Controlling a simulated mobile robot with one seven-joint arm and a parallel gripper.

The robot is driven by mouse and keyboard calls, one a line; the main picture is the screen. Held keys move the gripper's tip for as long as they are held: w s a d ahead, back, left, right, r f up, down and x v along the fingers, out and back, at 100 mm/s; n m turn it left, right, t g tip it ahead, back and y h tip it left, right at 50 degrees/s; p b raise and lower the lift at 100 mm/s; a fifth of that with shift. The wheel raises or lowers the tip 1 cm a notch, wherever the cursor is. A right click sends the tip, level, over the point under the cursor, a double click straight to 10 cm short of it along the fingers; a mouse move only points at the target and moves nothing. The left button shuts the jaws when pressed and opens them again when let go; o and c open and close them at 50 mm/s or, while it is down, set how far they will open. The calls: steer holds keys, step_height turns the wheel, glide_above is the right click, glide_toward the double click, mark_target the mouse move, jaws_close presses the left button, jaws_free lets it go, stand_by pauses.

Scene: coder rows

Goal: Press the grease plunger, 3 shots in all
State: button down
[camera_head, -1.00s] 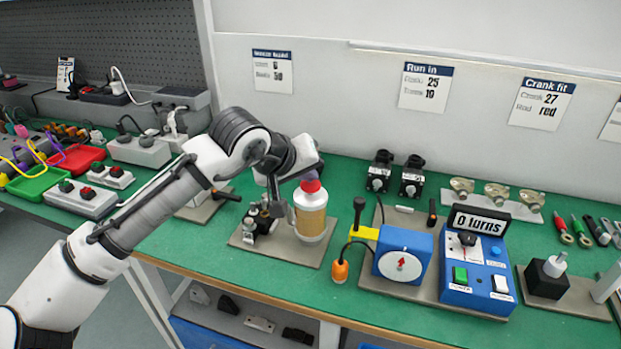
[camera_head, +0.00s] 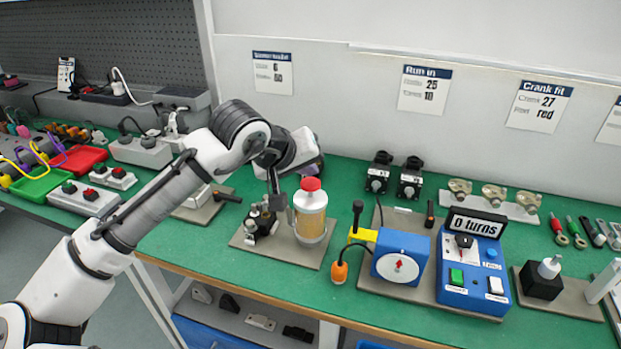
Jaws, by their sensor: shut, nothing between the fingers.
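The grease pump is a clear jar of amber grease (camera_head: 311,222) with a white collar and a red plunger cap (camera_head: 311,184) on top. It stands upright on a grey base plate (camera_head: 290,255) beside small dark fittings (camera_head: 260,220). My gripper (camera_head: 277,203) is shut and empty, pointing down just left of the jar, over or behind the fittings. I cannot tell whether the fingertips touch the fittings.
A blue crank box (camera_head: 402,258) with a yellow arm and orange-tipped cable stands to the right. Beyond it is a blue counter unit (camera_head: 472,265) reading "0 turns". Green bench top (camera_head: 205,245) is clear in front left. Wall cards (camera_head: 424,90) hang behind.

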mark_target(307, 185)
step_height(307, 185, up, 5)
steer(key=p, duration=0.4)
stand_by(0.8)
